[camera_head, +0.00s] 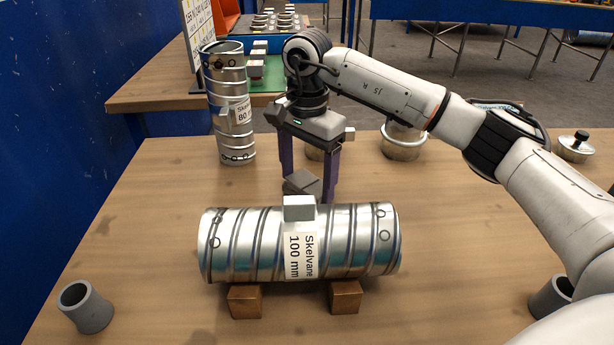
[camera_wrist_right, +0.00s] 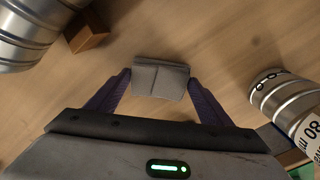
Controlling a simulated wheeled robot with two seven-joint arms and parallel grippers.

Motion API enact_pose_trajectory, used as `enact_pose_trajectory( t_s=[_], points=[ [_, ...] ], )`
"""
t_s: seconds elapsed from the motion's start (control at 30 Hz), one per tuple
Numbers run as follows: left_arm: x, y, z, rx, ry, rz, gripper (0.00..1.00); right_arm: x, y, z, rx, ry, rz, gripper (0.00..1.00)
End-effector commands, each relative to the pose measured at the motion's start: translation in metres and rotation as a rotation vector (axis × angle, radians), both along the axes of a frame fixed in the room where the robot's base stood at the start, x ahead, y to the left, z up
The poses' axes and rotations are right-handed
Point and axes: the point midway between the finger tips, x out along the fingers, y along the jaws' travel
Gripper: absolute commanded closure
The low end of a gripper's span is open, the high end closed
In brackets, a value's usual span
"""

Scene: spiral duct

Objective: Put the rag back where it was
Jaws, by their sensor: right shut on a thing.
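The rag (camera_head: 302,182) is a small grey folded cloth, just behind the lying 100 mm duct (camera_head: 262,245). My right gripper (camera_head: 309,187) points down behind that duct and is shut on the rag. In the right wrist view the rag (camera_wrist_right: 161,78) sits between the two purple fingertips (camera_wrist_right: 159,86), over the wooden table. I cannot tell whether the rag touches the table. The duct hides part of the area below the fingertips in the head view. My left gripper is not in view.
The lying duct rests on two wooden blocks (camera_head: 345,297). An upright 80 mm duct (camera_head: 228,105) stands at the back left. A grey collar (camera_head: 84,306) is at the front left, another (camera_head: 549,296) at right. Metal fittings (camera_head: 404,142) stand at the back. Bare table (camera_head: 150,220) lies left.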

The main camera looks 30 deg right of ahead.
Motion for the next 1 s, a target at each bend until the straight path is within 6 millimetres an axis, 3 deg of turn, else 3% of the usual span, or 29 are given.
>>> enact_pose_trajectory(
  t_s=[0.37, 0.4, 0.5, 0.8, 1.0],
  points=[
    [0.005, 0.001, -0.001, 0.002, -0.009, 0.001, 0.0, 0.0, 0.0, -0.007, 0.0, -0.001, 0.0, 0.47],
    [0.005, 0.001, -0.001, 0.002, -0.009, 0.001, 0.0, 0.0, 0.0, -0.007, 0.0, -0.001, 0.0, 0.23],
    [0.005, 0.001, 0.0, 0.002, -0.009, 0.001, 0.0, 0.0, 0.0, -0.006, 0.0, -0.001, 0.0, 0.08],
    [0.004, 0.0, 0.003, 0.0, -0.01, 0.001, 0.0, 0.0, 0.0, -0.004, 0.0, -0.001, 0.0, 0.08],
    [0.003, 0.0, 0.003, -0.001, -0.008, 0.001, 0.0, 0.001, 0.0, 0.018, 0.002, -0.005, 0.0, 0.08]
  ],
)
